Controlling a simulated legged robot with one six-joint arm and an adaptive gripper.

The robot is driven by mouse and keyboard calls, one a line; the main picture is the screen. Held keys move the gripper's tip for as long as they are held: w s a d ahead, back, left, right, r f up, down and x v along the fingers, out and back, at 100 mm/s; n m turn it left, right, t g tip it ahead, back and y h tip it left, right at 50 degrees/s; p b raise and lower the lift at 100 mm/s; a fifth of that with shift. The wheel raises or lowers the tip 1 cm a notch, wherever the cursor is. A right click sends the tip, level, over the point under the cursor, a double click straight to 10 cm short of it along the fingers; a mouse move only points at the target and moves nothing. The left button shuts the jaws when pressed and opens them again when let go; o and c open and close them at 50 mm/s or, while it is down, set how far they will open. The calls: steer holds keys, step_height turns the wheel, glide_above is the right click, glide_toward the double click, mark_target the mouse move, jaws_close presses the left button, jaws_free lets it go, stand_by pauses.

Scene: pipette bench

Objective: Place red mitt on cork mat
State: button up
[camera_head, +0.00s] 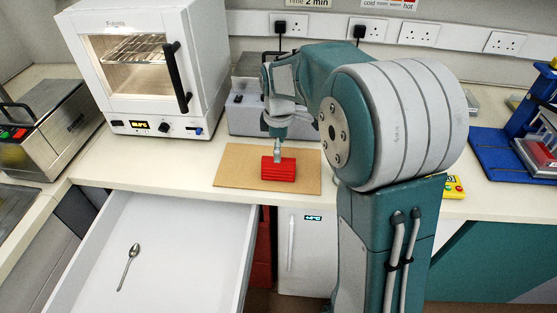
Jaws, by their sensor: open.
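The red mitt (278,169) is a ribbed red block lying on the cork mat (232,165), near the middle of its front half. The cork mat is a flat tan rectangle on the white bench. My gripper (278,155) is directly above the far edge of the mitt, pointing down and very close to it. Its fingertips are small in this view, and whether they touch the mitt cannot be told. The gripper is open. My arm covers part of the bench to the right of the mat.
A white oven (140,70) with a black handle stands behind left. A grey appliance (245,112) stands behind the mat. An open white drawer (165,245) holding a spoon (129,266) juts out at the front left. A blue stand (497,150) is at the right.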

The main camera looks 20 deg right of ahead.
step_height(320, 180, up, 6)
steer(key=s+r+m+t, duration=0.3)
steer(key=s+r+m, duration=0.25)
steer(key=s, duration=0.65)
steer(key=s+a+f+m+t, duration=0.1)
steer(key=s+f+m+t, duration=0.1)
steer(key=s+m, duration=0.6)
steer(key=s, duration=0.4)
steer(key=shift+t, duration=0.3)
steer(key=c, duration=0.4)
steer(key=shift+a, duration=0.1)
